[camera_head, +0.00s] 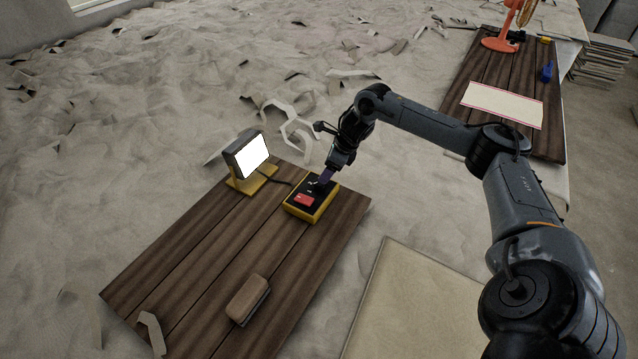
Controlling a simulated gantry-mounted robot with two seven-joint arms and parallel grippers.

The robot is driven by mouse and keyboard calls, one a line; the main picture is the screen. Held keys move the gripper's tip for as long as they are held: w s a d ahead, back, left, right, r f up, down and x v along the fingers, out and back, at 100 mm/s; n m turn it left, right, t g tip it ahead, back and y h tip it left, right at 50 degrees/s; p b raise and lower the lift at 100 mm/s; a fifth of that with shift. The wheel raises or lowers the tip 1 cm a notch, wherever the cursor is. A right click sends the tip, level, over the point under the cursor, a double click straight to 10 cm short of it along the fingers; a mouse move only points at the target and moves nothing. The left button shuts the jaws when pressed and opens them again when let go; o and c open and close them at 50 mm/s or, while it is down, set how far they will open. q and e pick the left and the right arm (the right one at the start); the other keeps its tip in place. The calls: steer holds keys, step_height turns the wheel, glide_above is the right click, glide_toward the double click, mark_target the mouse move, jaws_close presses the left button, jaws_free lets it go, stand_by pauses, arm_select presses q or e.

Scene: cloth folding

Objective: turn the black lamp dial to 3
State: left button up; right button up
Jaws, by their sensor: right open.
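A yellow control box (325,210) with a black top sits near the far right edge of the dark wooden board (215,245). A red patch (304,200) shows on its top. A lit lamp (250,156) on a yellow stand is just left of the box. My right gripper (322,182) points down at the back part of the box top and is open. It covers the spot it points at, so the black dial and its number cannot be made out. I cannot tell whether the fingers touch the dial. My left gripper is not in view.
A brown brush-like block (248,298) lies on the front of the board. A pale panel (410,305) is at right front. Another wooden board (485,75) holds a pale cloth (503,104) and an orange fan (505,35). Rubble covers the sandy floor.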

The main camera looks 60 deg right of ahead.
mark_target(319, 184)
arm_select(q)
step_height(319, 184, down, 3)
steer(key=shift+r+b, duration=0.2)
steer(key=shift+b, duration=0.8)
arm_select(e)
steer(key=x, duration=0.4)
steer(key=shift+w+a+f, duration=0.1)
steer(key=shift+f, duration=0.2)
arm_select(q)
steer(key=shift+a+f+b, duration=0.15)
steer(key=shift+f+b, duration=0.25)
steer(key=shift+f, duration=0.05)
arm_select(e)
steer(key=shift+x, duration=0.85)
steer(key=shift+w, duration=0.1)
steer(key=c, duration=1)
steer(key=shift+c, duration=0.2)
